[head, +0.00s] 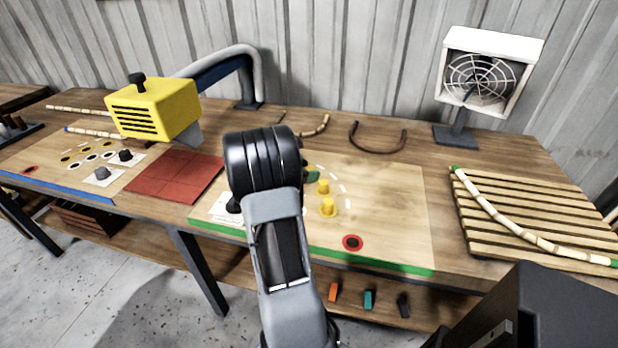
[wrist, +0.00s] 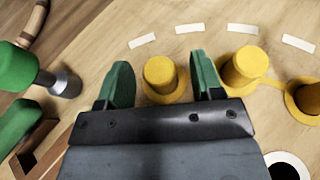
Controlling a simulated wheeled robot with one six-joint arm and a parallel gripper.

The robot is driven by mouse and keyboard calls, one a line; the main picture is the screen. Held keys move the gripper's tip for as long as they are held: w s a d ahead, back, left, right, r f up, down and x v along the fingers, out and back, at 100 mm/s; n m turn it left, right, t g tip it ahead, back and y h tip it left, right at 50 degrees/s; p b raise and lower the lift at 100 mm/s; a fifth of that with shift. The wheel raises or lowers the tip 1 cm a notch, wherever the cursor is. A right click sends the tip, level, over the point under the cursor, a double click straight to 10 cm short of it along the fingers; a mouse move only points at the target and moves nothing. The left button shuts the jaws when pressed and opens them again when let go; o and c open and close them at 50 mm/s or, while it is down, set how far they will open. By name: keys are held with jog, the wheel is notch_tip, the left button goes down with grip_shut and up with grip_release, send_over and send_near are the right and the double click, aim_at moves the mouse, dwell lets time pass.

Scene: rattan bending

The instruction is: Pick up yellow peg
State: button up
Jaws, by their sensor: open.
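In the wrist view, my gripper (wrist: 162,76) is open, with one green finger on each side of a yellow peg (wrist: 160,76). The peg is short and round with a wider flange at its base. Gaps show between the peg and the fingers; I cannot tell how far down the fingers reach. In the head view, two yellow pegs (head: 328,207) (head: 323,187) show on the pale board; my arm hides most of the gripper.
The pale board (head: 395,225) has a green front edge and a red-ringed hole (head: 352,243). A green-handled tool (wrist: 20,70) lies left in the wrist view. A slatted rack (head: 540,215) holds a curved cane at right. A yellow machine (head: 155,108) is at left.

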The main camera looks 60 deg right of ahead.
jog(key=shift+s+d+f, duration=0.15)
jog(key=shift+s+d, duration=0.05)
jog(key=shift+d, duration=0.2)
jog(key=shift+c, duration=0.2)
jog(key=c, duration=1)
jog(key=shift+o, duration=0.2)
